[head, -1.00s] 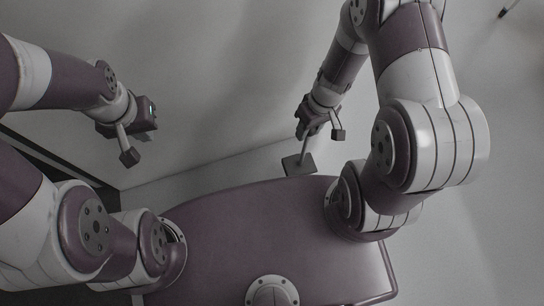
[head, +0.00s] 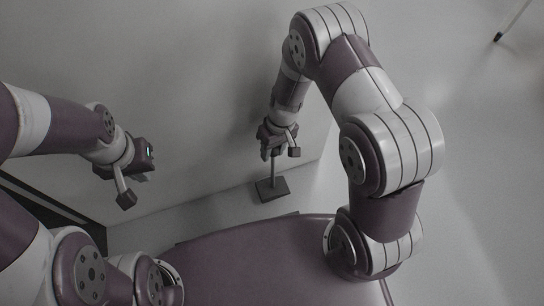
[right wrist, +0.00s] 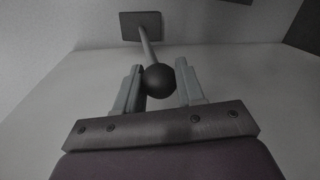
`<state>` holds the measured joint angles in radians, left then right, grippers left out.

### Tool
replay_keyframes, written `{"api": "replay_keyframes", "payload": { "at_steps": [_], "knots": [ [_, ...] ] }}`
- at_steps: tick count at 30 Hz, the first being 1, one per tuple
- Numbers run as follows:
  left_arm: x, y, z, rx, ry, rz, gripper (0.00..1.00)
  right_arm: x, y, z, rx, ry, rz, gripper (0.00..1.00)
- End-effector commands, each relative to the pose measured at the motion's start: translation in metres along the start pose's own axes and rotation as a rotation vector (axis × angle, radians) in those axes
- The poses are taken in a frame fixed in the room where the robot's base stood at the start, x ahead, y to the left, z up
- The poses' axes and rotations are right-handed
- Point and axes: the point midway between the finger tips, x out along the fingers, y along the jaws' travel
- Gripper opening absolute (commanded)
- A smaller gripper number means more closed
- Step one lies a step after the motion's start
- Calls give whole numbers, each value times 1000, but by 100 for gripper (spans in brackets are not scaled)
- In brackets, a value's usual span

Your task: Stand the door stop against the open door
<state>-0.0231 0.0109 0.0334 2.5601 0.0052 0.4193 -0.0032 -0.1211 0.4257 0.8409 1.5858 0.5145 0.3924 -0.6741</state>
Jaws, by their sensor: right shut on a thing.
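The door stop has a dark square base (head: 272,188), a thin rod and a dark ball (right wrist: 160,79) at the top. My right gripper (head: 274,150) is shut on it near the ball; in the right wrist view, the fingers stand on both sides of the ball. The base hangs below the gripper, close to the lower edge of the large pale door panel (head: 190,100). I cannot tell whether it touches the floor or the door. My left gripper (head: 140,172) is at the left in front of the panel, away from the door stop; its fingers are unclear.
The pale floor (head: 470,200) is clear to the right. A thin dark-tipped pole (head: 510,24) shows at the top right. A dark strip (head: 50,205) runs along the floor at the left.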

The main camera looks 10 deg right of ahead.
Motion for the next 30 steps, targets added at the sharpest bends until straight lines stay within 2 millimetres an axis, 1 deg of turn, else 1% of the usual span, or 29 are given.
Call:
{"api": "replay_keyframes", "payload": {
  "at_steps": [2, 4, 9, 11, 16, 22, 23, 24, 25, 30],
  "knots": [
    [2, 0, 0, 0, 0, 0, 0, 3, 0, -3, -1, 2, 1, 0],
    [9, 0, 1, 0, 0, 0, 0, 11, 1, -4, -1, 1, 0, 0],
    [32, 0, 4, 0, 0, 0, 0, 42, 8, -4, 0, 1, 1, 0],
    [32, 0, 4, 0, 0, 0, 0, 43, 8, -4, -1, 2, 1, 0],
    [28, 0, 3, 0, 0, 0, 0, 40, 7, -4, -1, 2, 1, 0],
    [33, 0, 4, 0, 0, 0, 0, 45, 8, -4, -1, 2, 1, 0],
    [32, 0, 4, 0, 0, 0, 0, 45, 8, -4, -1, 1, 1, 45],
    [32, 0, 4, 0, 0, 0, 0, 44, 8, -4, -1, 1, 1, 58],
    [32, 0, 4, 0, 0, 0, 0, 44, 8, -4, -1, 1, 1, 66],
    [32, 0, 4, 0, 0, 0, 0, 44, 8, -3, -1, 1, 1, 66]
  ]
}}
